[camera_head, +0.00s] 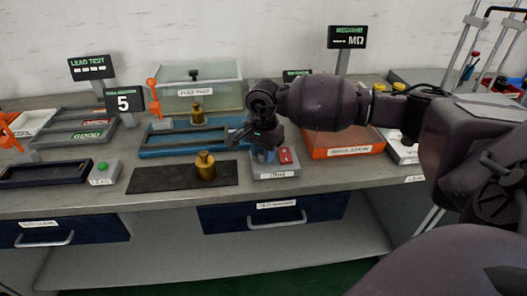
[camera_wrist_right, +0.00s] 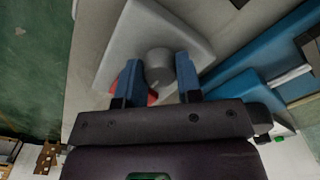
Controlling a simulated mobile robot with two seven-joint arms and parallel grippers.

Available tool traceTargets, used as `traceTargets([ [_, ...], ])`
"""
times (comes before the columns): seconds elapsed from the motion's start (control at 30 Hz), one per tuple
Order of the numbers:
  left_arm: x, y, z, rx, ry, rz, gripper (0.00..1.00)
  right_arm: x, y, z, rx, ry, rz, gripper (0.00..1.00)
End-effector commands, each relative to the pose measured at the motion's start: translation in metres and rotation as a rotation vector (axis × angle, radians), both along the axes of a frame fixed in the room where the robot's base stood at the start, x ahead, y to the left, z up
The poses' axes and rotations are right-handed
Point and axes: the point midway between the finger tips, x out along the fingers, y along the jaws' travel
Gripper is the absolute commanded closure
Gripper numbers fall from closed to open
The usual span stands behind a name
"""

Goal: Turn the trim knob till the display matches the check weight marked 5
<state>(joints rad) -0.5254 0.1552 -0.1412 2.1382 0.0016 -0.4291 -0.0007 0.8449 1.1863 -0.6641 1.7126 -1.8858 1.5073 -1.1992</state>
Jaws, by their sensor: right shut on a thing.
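The trim box (camera_head: 275,172) is a small grey unit with a red part on top, near the bench's front edge. My right gripper (camera_head: 262,148) reaches down over it. In the right wrist view the round grey trim knob (camera_wrist_right: 159,66) sits between the two blue fingers, and the gripper is shut on it. In the head view my gripper hides the knob. The display (camera_head: 123,102) on a post reads 5. A brass weight (camera_head: 205,166) stands on the black mat (camera_head: 150,180); its marking is too small to read. My left gripper is out of view.
A box with a green button (camera_head: 103,170) stands left of the mat. Closed drawers (camera_head: 275,213) are below.

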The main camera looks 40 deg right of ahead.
Motion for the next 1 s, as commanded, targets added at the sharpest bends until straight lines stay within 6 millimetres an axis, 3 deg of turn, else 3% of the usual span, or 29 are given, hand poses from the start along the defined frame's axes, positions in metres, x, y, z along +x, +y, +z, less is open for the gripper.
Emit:
traceTargets([
  [0.03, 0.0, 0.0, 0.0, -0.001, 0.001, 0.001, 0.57, 0.0, 0.0, 0.0, 0.0, 0.0, 0.0, 0.91],
  [0.07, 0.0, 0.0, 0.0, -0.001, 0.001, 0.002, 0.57, 0.0, 0.0, 0.0, 0.0, 0.0, 0.0, 0.66],
  [0.23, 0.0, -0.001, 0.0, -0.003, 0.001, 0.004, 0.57, 0.0, 0.0, 0.0, 0.0, 0.0, -0.001, 0.42],
  [0.57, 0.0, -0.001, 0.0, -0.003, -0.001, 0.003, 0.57, 0.0, 0.0, 0.004, 0.0, -0.001, -0.001, 0.42],
  [1.0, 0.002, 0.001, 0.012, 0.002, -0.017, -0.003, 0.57, 0.0, 0.0, 0.075, -0.001, -0.005, -0.001, 0.42],
])
